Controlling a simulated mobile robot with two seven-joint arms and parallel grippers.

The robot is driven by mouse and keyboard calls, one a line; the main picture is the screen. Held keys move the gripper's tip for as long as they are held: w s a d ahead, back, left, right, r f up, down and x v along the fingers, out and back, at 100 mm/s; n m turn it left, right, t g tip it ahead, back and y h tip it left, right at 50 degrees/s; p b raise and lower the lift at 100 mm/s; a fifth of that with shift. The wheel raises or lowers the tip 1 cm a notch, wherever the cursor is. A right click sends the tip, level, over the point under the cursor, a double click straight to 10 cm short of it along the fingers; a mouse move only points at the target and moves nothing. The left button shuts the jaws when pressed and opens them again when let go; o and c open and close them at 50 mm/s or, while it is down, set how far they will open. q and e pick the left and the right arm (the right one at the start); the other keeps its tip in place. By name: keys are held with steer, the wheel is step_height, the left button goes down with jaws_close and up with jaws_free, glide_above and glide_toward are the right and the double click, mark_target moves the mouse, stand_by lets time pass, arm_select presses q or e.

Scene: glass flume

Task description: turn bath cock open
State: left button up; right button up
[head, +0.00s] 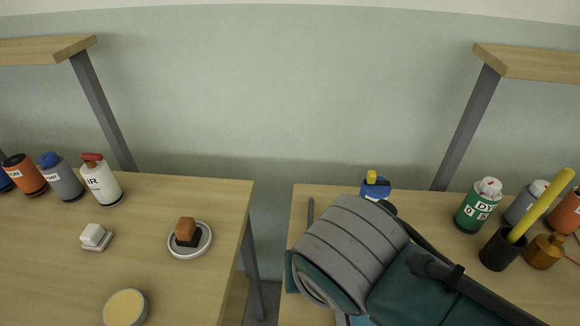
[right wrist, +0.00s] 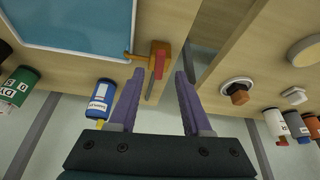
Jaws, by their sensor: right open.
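In the right wrist view, the bath cock (right wrist: 160,50) is a brass-coloured body with a red handle (right wrist: 159,68). It sits at the corner of a bath with blue liquid (right wrist: 80,22), joined by a thin orange-brown pipe. My right gripper (right wrist: 160,74) is open, with purple fingers. The red handle appears between the fingertips; I cannot tell how far below them it is, and no contact shows. In the head view my right arm hides the cock and nearly all of the bath. My left gripper is not in view.
A blue bottle with a yellow cap (head: 375,187) stands behind my right arm. A green bottle (head: 478,207) and a black cup with a yellow rod (head: 499,250) stand to the right. A gap separates this table from the left table (head: 150,210), which holds bottles and dishes.

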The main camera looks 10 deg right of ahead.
steer(key=p+v, duration=0.1)
steer(key=v, duration=0.4)
steer(key=shift+s+r, duration=0.15)
steer(key=shift+r, duration=0.15)
